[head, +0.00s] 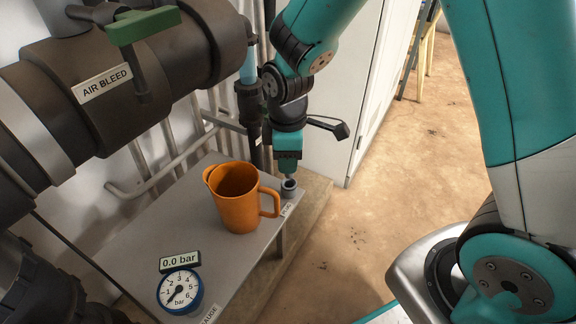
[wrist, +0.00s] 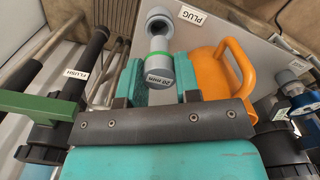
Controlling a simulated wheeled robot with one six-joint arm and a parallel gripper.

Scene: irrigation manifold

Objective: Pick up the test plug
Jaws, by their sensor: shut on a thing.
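The test plug (wrist: 160,70) is a grey cylinder with a green band and a "20 mm" label. In the wrist view it sits between the teal fingers of my gripper (wrist: 160,90), which is shut on it. In the head view my gripper (head: 288,163) points down over the shelf's right corner, just above a grey round holder (head: 289,188) with a dark opening. The holder also shows at the top of the wrist view (wrist: 154,12), beside a "PLUG" label (wrist: 191,18). I cannot tell whether the plug still touches the holder.
An orange jug (head: 238,200) stands close left of my gripper, its handle toward it. A blue gauge reading 0.0 bar (head: 179,290) is at the shelf's front. The grey shelf (head: 130,235) is clear on its left. A dark "AIR BLEED" pipe (head: 130,85) hangs above.

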